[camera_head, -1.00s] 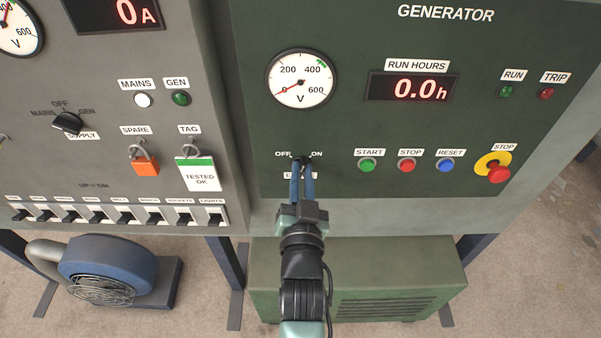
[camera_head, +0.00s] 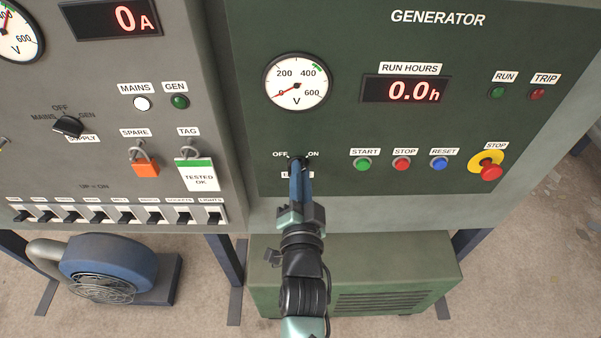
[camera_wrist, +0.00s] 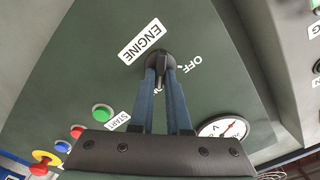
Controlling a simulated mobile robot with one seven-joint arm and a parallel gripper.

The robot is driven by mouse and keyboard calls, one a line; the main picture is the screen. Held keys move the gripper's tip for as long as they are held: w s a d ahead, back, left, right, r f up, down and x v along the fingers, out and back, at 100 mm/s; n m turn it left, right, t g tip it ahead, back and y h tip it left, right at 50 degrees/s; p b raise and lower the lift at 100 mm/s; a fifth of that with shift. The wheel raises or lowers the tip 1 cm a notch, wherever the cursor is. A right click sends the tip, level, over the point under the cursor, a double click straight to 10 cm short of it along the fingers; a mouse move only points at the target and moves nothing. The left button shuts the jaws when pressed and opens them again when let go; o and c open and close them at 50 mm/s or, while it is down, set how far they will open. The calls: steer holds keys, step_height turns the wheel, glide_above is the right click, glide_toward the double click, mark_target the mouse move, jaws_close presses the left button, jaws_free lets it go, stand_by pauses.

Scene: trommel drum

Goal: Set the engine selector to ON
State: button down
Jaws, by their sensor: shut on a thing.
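The engine selector (camera_head: 297,160) is a small black knob on the green generator panel, with OFF on its left and ON on its right in the head view. My gripper (camera_head: 297,164) has its blue fingers shut on it, and they hide part of it and of the ENGINE label below. In the wrist view the selector (camera_wrist: 160,68) sits between my fingertips (camera_wrist: 161,75). Its black handle appears to point down the picture, towards the partly hidden ON label and away from OFF (camera_wrist: 197,65).
START (camera_head: 363,164), STOP (camera_head: 402,164) and RESET (camera_head: 439,164) buttons lie right of the selector. A red emergency stop (camera_head: 491,171) is farther right. A row of switches (camera_head: 127,215) is on the grey panel at left. The RUN lamp (camera_head: 497,92) looks unlit.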

steer(key=c, duration=0.9)
jaws_free()
steer(key=shift+s, duration=0.1)
steer(key=shift+s+b, duration=1.25)
steer(key=shift+s, duration=5.15)
